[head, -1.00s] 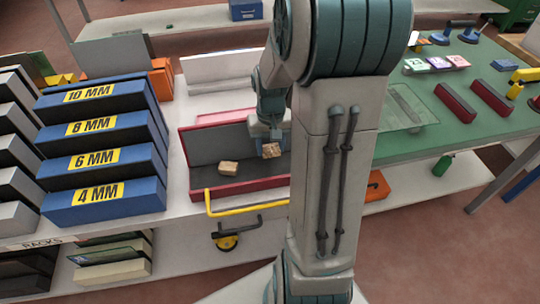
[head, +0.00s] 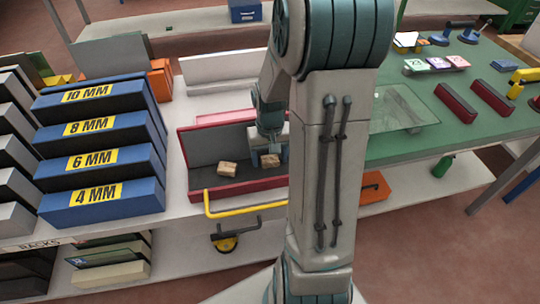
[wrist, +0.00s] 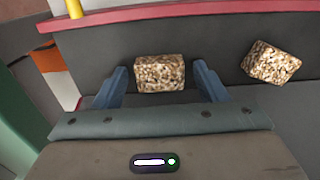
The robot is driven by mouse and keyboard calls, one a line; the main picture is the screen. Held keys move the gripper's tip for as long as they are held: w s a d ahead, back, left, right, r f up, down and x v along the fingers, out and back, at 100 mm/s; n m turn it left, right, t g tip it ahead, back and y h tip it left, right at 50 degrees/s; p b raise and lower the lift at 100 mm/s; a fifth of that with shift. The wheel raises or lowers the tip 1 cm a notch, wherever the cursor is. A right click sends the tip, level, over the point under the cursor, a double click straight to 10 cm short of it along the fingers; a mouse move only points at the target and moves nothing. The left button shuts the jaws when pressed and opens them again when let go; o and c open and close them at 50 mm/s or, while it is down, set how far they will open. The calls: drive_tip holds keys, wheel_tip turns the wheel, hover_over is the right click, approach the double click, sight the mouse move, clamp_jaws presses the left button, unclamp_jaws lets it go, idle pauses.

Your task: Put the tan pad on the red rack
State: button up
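The red rack (head: 243,185) is a red-rimmed tray with a dark grey lining, left of my arm in the head view; its red edge crosses the top of the wrist view (wrist: 200,10). One speckled tan pad (head: 271,161) lies on the lining; it also shows in the wrist view (wrist: 160,74). My gripper (head: 268,155) is just above it, open, with a gap between each finger (wrist: 163,78) and the pad. A second tan pad (head: 227,169) lies to its left on the rack, at the right in the wrist view (wrist: 271,63). My arm hides the rack's right end.
Blue boxes labelled 4 to 10 MM (head: 100,150) stand left of the rack. A yellow bar (head: 245,208) runs along its front. The green table (head: 400,150) at the right holds a glass sheet and dark red blocks (head: 455,103).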

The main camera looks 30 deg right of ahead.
sight(270, 159)
wheel_tip(270, 159, up, 12)
drive_tip(key=p, duration=0.2)
drive_tip(key=s+a+r+n+t, duration=0.2)
drive_tip(key=s+a+r+n, duration=0.1)
drive_tip(key=s+a, duration=0.9)
drive_tip(key=shift+s+a+r, duration=0.15)
drive_tip(key=shift+r, duration=0.3)
